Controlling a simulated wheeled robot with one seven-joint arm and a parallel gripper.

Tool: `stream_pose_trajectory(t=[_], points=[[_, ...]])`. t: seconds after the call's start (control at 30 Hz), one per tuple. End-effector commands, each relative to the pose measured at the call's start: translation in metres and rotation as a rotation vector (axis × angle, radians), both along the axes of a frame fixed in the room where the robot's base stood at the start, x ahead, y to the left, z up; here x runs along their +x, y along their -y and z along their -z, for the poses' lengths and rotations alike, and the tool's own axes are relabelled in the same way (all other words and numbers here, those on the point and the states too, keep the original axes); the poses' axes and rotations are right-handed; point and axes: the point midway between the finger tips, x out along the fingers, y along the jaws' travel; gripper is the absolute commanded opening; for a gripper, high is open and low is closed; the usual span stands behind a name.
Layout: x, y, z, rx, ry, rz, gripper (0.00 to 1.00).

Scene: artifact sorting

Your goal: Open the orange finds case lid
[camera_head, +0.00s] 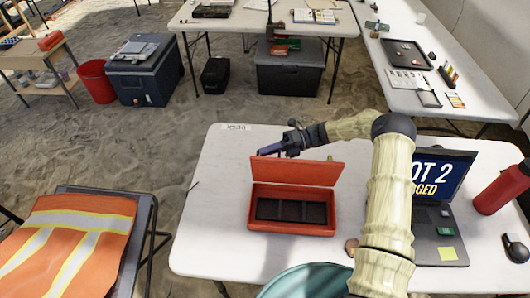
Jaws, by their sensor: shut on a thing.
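The orange finds case (254,205) sits on the white table in front of me. Its lid (315,174) is hinged at the back and stands raised, so the interior with dark compartments (290,211) shows. The compartments look empty. My gripper (270,150) is at the lid's upper edge, left of its middle, reaching in from the right. It is shut on the lid. The exact contact of the fingertips is too small to make out.
An open laptop (440,215) with a yellow note and a red bottle (502,187) stand to the right. A small brown lump (351,247) lies right of the case. A teal round thing (310,283) is at the front edge. The table left of the case is clear.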

Motion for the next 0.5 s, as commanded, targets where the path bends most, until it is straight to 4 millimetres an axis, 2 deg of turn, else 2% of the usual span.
stream_pose_trajectory(t=[0.2, 0.23, 0.33, 0.5], points=[[0.0000, 0.0014, 0.0032, -0.005, -0.001, 0.004, 0.00], [0.0001, 0.0015, 0.0033, -0.006, -0.001, 0.004, 0.11], [-0.0001, 0.0012, 0.0032, -0.005, -0.001, 0.003, 0.31], [-0.0003, 0.0004, 0.0022, -0.003, -0.001, 0.001, 0.31]])
